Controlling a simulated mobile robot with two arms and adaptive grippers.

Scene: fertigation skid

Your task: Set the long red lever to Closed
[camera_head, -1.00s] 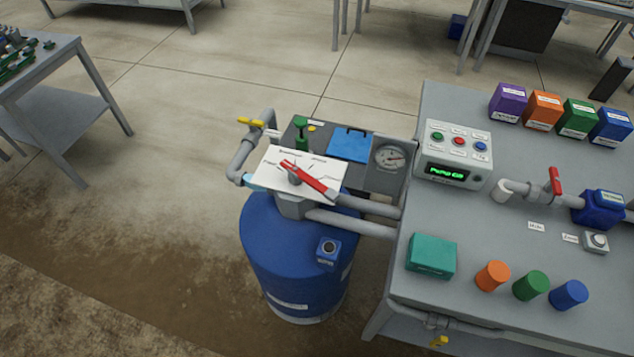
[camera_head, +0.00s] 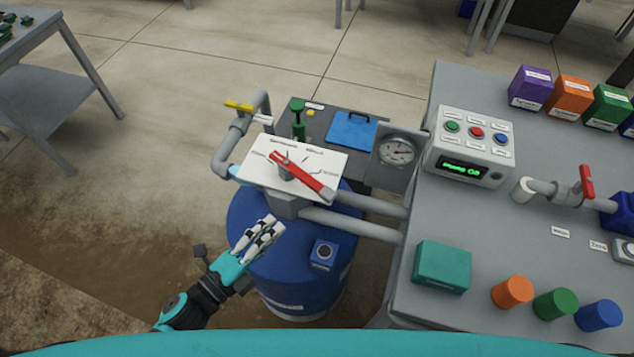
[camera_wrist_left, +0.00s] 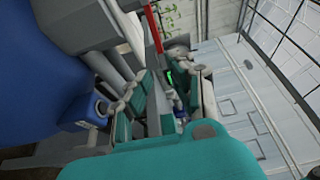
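The long red lever (camera_head: 304,175) sits on top of a white label plate (camera_head: 262,172) above the blue tank (camera_head: 335,262). Its long end points to the lower right across the plate; the plate's labels are too small to read surely. My left gripper (camera_head: 266,227) is below and left of the plate, over the tank's top, apart from the lever. In the left wrist view its fingers (camera_wrist_left: 172,92) are spread with nothing between them that they touch. The red lever (camera_wrist_left: 153,27) shows there at the top, beyond the fingers. My right gripper is not in view.
Grey pipes (camera_head: 350,224) run from the tank to the grey bench (camera_head: 395,300) on the right. A yellow-handled valve (camera_head: 239,106) stands left of the plate. A green-topped post (camera_head: 298,120) and a gauge (camera_head: 397,151) stand behind. Open floor lies to the left.

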